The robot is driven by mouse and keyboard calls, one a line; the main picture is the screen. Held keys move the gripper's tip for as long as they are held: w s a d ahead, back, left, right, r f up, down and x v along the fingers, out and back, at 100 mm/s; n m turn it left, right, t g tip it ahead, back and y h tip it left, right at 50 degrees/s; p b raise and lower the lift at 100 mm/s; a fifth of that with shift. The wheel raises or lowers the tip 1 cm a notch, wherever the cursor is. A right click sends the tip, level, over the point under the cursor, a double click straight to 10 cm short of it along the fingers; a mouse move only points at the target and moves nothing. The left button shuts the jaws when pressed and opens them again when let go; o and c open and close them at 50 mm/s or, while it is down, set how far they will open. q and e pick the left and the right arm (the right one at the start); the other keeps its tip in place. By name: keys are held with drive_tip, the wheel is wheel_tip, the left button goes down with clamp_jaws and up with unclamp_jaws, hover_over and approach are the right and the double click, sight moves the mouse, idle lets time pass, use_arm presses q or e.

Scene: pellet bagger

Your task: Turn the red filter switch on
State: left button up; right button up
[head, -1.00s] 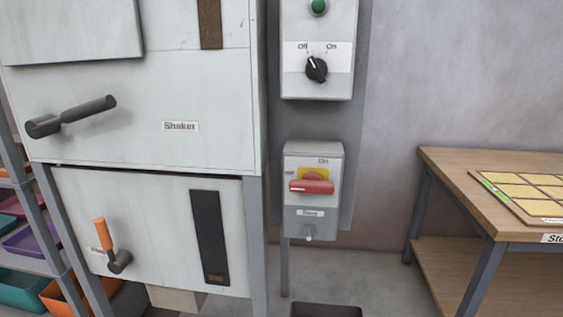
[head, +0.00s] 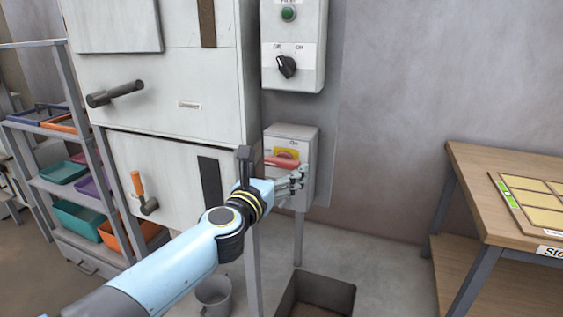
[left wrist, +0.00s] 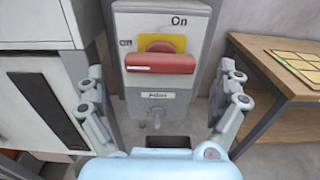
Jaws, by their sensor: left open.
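The red filter switch (head: 283,162) has a red handle on a yellow plate, on a grey box (head: 305,140) low on the wall panel. Its handle lies horizontal, and "On" is printed above it. In the left wrist view the red handle (left wrist: 160,63) is centred between the spread fingers, a little beyond them. My left gripper (head: 297,181) is open in front of the box, just below and right of the handle in the head view. It also shows in the left wrist view (left wrist: 162,100), with nothing between its fingers. My right gripper is not in view.
Above is a control box with a black knob (head: 286,67) and a green button (head: 288,14). The shaker cabinet (head: 170,95) stands left. A wooden table (head: 490,190) stands right. A dark bin (head: 316,297) and grey bucket (head: 213,295) are on the floor.

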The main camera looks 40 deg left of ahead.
sight(280, 164)
use_arm(q)
drive_tip(key=x, duration=0.2)
drive_tip(key=shift+w, duration=0.4)
drive_tip(key=shift+w+a, duration=0.2)
drive_tip(key=shift+w, duration=0.35)
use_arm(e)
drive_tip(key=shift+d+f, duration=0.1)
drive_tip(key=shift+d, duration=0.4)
use_arm(q)
drive_tip(key=c, duration=1.1)
drive_tip(key=shift+o, duration=0.2)
